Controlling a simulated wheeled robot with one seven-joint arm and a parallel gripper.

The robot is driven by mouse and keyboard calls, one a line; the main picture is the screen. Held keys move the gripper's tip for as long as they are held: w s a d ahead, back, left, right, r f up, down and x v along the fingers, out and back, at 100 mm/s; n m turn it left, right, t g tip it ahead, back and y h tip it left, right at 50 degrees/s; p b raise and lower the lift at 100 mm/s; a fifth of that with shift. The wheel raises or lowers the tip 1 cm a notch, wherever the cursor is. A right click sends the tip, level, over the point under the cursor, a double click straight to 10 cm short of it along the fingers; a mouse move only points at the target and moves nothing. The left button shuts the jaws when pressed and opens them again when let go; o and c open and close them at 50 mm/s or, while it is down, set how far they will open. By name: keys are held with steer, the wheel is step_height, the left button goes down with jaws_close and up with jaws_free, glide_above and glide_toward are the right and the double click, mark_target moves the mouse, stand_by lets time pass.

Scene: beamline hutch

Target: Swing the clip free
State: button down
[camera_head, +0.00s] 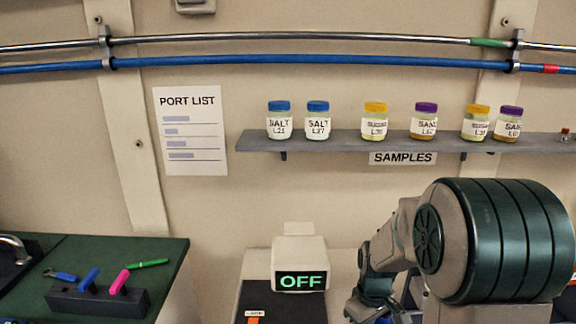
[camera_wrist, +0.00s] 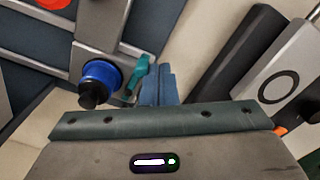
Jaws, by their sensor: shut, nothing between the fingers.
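In the wrist view a small teal clip (camera_wrist: 139,76) sits beside a round blue fitting (camera_wrist: 100,74) with a black end, on a grey metal strip. My gripper (camera_wrist: 159,72) is shut and empty, its slate-blue fingers together just right of the clip. The fingers look very close to the clip; I cannot tell whether they touch it. The clip's lower end is partly hidden near the fingers. In the head view my gripper (camera_head: 368,306) is low in front of the bench, partly cut off, and the clip is not visible there.
A white box with an "OFF" display (camera_head: 300,278) stands left of my arm. A dark green bench (camera_head: 170,258) with a tool rack (camera_head: 100,298) is at left. A shelf (camera_head: 340,144) of jars runs along the wall. In the wrist view a grey panel (camera_wrist: 275,75) stands right.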

step_height(320, 180, up, 7)
steer(key=a+p, duration=0.1)
steer(key=p, duration=0.4)
steer(key=shift+a, duration=0.15)
steer(key=s+a+r+m+t, duration=0.1)
steer(key=s+r+m+t, duration=0.2)
steer(key=s+r, duration=1)
steer(key=s+m, duration=0.2)
steer(key=m, duration=0.1)
steer(key=shift+s+a+t, duration=0.25)
steer(key=shift+a+t, duration=0.05)
steer(key=shift+s+a+f, duration=0.1)
